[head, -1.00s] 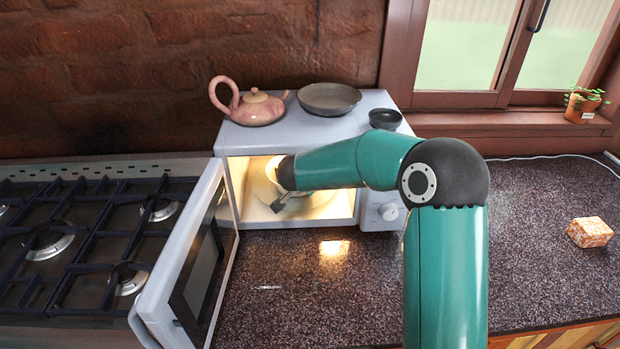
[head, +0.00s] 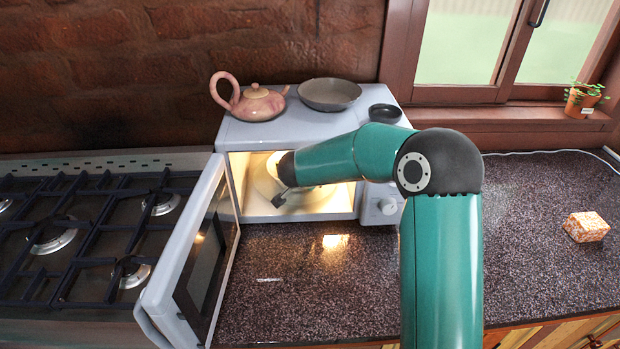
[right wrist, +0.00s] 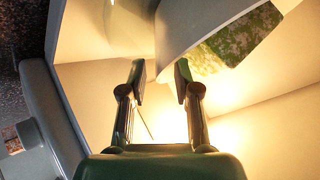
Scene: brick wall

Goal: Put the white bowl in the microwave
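The microwave (head: 300,130) stands with its door (head: 195,265) swung open to the left and its inside lit. My right arm reaches into it, and my right gripper (head: 279,198) is inside the cavity in the head view. In the right wrist view, the right gripper (right wrist: 160,78) has its two fingers apart. The white bowl (right wrist: 200,25) is at the top, its lower edge close to the fingertips and partly behind the right finger. I cannot tell if they touch. In the head view the arm hides much of the cavity. My left gripper is not in view.
A pink teapot (head: 257,104), a grey dish (head: 329,95) and a small dark bowl (head: 384,113) sit on the microwave. A green mottled item (right wrist: 240,40) is beside the bowl. A stove (head: 75,235) is left. The counter (head: 540,260) holds a small patterned box (head: 586,227).

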